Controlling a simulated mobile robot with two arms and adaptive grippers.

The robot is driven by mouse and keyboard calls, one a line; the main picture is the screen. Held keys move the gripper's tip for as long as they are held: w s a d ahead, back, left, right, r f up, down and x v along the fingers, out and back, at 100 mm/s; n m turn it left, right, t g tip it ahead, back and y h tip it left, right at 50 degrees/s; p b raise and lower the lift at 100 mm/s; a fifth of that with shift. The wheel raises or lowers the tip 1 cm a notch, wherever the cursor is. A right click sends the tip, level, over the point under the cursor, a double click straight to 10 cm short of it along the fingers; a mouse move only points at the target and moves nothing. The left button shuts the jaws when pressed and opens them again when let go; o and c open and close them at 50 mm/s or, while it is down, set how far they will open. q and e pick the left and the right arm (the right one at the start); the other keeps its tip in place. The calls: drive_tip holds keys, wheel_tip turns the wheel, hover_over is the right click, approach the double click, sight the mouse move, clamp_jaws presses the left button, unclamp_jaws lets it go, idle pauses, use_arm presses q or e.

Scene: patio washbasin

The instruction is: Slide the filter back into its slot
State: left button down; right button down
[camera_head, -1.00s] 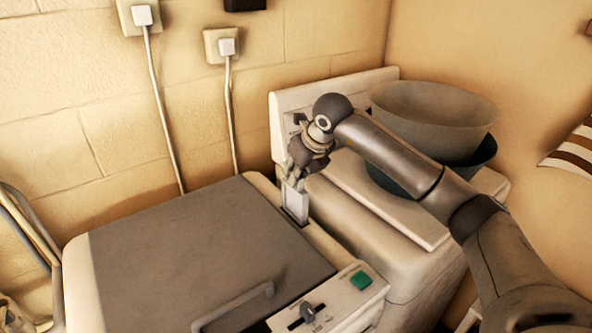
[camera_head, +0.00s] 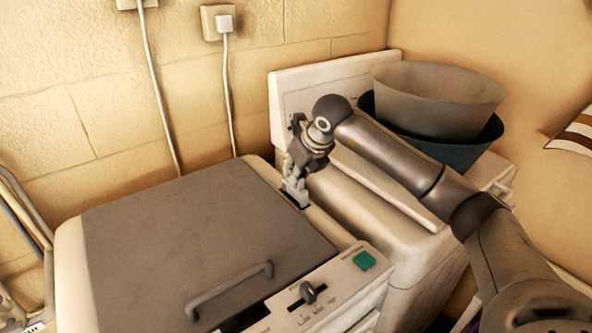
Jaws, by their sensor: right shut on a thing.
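My right gripper (camera_head: 295,190) is shut on the filter and points down at the top of the appliance, just right of its grey lid. The filter is almost wholly hidden now, between the fingers and down in the slot (camera_head: 303,206). Only a dark bit of the slot's edge shows beside the fingertips. I cannot tell whether the filter is fully seated. My left gripper is not in view.
The appliance's grey lid (camera_head: 195,240) is closed and has a handle (camera_head: 232,288). A knob (camera_head: 308,292) and a green button (camera_head: 364,260) are at its front. Behind my right arm, a grey basin (camera_head: 440,95) sits in a dark teal one (camera_head: 455,152) on a second white machine (camera_head: 365,230).

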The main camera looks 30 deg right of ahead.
drive_tip(key=shift+f+b, duration=1.15)
drive_tip(key=shift+f, duration=0.55)
drive_tip(key=c, duration=1.3)
unclamp_jaws()
